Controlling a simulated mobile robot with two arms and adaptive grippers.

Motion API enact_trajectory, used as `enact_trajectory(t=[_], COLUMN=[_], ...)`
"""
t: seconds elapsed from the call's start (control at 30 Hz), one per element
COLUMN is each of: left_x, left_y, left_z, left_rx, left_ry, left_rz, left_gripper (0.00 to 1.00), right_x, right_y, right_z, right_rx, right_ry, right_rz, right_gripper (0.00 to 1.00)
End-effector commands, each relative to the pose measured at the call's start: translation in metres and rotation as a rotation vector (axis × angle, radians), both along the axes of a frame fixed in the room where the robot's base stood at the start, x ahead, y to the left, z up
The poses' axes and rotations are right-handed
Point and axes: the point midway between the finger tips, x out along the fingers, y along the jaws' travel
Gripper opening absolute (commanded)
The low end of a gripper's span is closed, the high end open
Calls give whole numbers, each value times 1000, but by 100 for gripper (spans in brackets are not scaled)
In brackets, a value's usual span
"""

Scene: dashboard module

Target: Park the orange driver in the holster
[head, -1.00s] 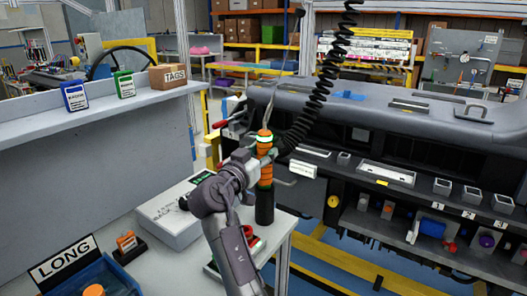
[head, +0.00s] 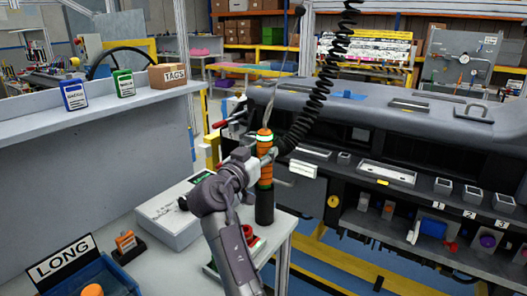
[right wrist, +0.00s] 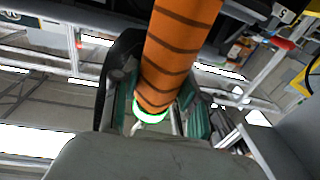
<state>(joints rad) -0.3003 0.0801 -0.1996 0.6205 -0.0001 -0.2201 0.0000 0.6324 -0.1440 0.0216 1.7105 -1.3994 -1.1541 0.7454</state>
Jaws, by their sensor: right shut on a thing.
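The orange driver (head: 265,174), with dark stripes and a green-lit ring near its top, stands upright at the table's far right corner. A black cylinder (head: 264,209), seemingly the holster, is directly below it. Their outlines meet, but I cannot tell how deep the driver sits. My right gripper (head: 267,157) is shut on the driver's upper part. In the right wrist view, the driver (right wrist: 175,55) runs between the gripper's fingers (right wrist: 160,112), with the lit ring near the fingers. My left gripper is out of view.
A black coiled cord (head: 325,85) hangs close to the driver's right. A white box (head: 172,218) lies left of my right arm. A blue bin (head: 105,280) and LONG sign (head: 62,262) are at lower left. The dashboard module (head: 400,125) stands behind, right.

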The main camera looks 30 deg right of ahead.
Motion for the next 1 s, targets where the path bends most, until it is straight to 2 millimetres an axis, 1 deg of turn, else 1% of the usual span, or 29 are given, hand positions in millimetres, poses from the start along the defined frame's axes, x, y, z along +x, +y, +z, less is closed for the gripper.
enact_trajectory(t=[0.53,0.57,0.7,0.73,1.0], left_x=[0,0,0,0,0], left_y=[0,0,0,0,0], left_z=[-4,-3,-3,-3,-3], left_rx=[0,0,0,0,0], left_ry=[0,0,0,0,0], left_rz=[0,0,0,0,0], left_gripper=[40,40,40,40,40], right_x=[0,0,0,0,0], right_y=[0,1,0,0,0], right_z=[-4,-3,-2,-2,-5], right_rx=[0,0,-1,-1,3], right_ry=[1,0,0,0,4], right_rz=[1,1,1,1,1], right_gripper=[0,47,70,73,73])
